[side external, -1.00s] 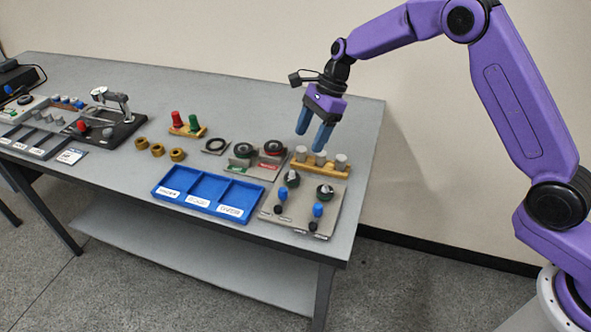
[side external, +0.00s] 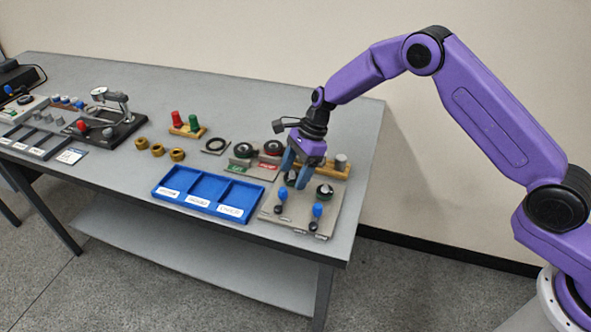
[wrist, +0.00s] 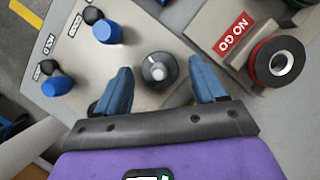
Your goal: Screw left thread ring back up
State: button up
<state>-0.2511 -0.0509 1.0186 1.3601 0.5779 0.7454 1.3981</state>
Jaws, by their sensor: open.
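The left thread ring (wrist: 156,72) is a dark round ring around a light grey stud on the beige fixture plate (side external: 307,222). It shows between my fingers in the wrist view. In the side view it is mostly hidden by my gripper (side external: 294,174). My gripper is open, pointing down over the left station, one finger on each side of the ring with gaps in the wrist view; it also shows there (wrist: 162,88). The right thread ring (side external: 325,191) sits on the plate to the right of my gripper.
Two blue knobs (side external: 282,194) (side external: 317,209) stand at the plate's front. A NO GO block (wrist: 232,32) with a red-rimmed ring (wrist: 262,69) is close by. A wooden rack (side external: 333,172) with grey pegs is behind. A blue tray (side external: 208,190) lies left.

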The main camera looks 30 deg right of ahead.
jog(key=c, duration=1.1)
jog(key=n, duration=0.2)
jog(key=n+g, duration=0.1)
jog(key=n, duration=0.1)
jog(key=n+g+h, duration=0.1)
jog(key=n, duration=0.1)
jog(key=shift+w+n, duration=0.3)
jog(key=n, duration=0.1)
jog(key=n+g+h, duration=0.1)
jog(key=n, duration=0.1)
jog(key=shift+w+a+f+n, duration=0.1)
jog(key=shift+a+n, duration=0.05)
jog(key=shift+n, duration=0.15)
jog(key=shift+o, duration=0.2)
jog(key=shift+n+g+h, duration=0.4)
jog(key=shift+n, duration=0.9)
jog(key=shift+a+n, duration=0.1)
jog(key=shift+n, duration=0.3)
